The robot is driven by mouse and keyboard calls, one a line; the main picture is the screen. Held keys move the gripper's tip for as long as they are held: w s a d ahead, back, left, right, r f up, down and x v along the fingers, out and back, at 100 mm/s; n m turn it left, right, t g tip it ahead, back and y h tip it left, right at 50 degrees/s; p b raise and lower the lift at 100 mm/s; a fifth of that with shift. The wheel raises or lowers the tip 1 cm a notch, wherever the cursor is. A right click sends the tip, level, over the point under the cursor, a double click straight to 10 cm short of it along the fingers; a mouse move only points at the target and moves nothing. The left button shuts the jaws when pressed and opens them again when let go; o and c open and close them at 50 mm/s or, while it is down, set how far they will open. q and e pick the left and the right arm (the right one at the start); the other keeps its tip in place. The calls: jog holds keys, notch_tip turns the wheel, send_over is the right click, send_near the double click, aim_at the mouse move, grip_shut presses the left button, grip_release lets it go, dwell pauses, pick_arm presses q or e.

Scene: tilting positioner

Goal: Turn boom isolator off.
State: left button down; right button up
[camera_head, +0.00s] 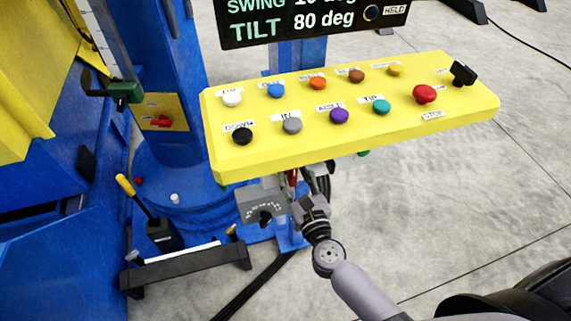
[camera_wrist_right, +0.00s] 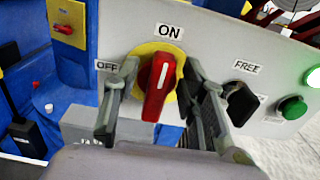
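A red rotary handle (camera_wrist_right: 158,86) on a round yellow backing shows in the right wrist view, on a grey panel. ON is printed above it and OFF to its left. The handle stands close to upright, its top toward ON. My right gripper (camera_wrist_right: 162,80) is open, one finger on each side of the handle; I cannot tell whether either finger touches it. No label naming the boom isolator is readable. My left gripper is not in view.
A black knob marked FREE (camera_wrist_right: 240,102) and a green button (camera_wrist_right: 292,108) sit right of my fingers. The yellow console (camera_head: 460,112) with several buttons overhangs my right gripper. Another red handle (camera_head: 161,121) is on the blue column. A display reads TILT 80 deg (camera_head: 300,22).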

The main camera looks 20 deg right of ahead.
grip_shut()
dwell(0.6)
